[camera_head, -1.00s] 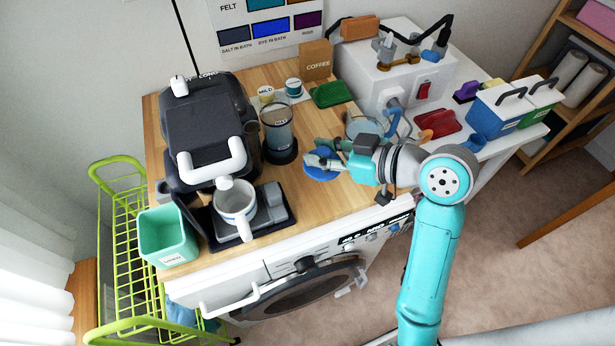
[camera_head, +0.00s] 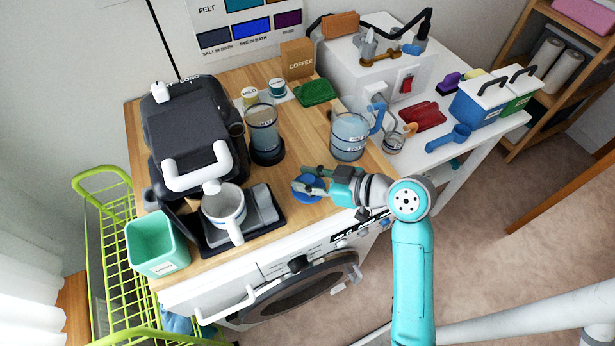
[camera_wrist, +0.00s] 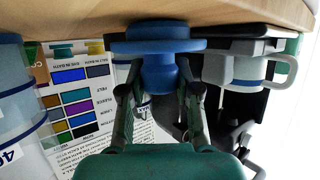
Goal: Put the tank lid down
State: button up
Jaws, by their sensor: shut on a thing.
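The tank lid (camera_head: 309,187) is a round blue disc with a knob, at the front part of the wooden counter (camera_head: 288,222). My gripper (camera_head: 303,178) reaches in from the right, low over the counter. The wrist view appears upside down; there my gripper (camera_wrist: 160,88) is shut on the knob of the tank lid (camera_wrist: 158,45), one finger on each side. The disc's far face is at or very near the counter surface (camera_wrist: 225,14); I cannot tell whether it touches. The fingers partly cover the lid in the head view.
A clear jug (camera_head: 349,138) stands behind the lid. A clear cylinder (camera_head: 263,128) on a black base is at back left. A white mug (camera_head: 222,207) sits on the black machine at left. The counter's front edge is close; bare wood lies left of the lid.

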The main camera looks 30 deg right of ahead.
jog(key=o, duration=1)
jog(key=shift+f, duration=0.1)
jog(key=shift+d+r, duration=0.1)
jog(key=shift+r, duration=0.1)
jog(key=v, duration=1.2)
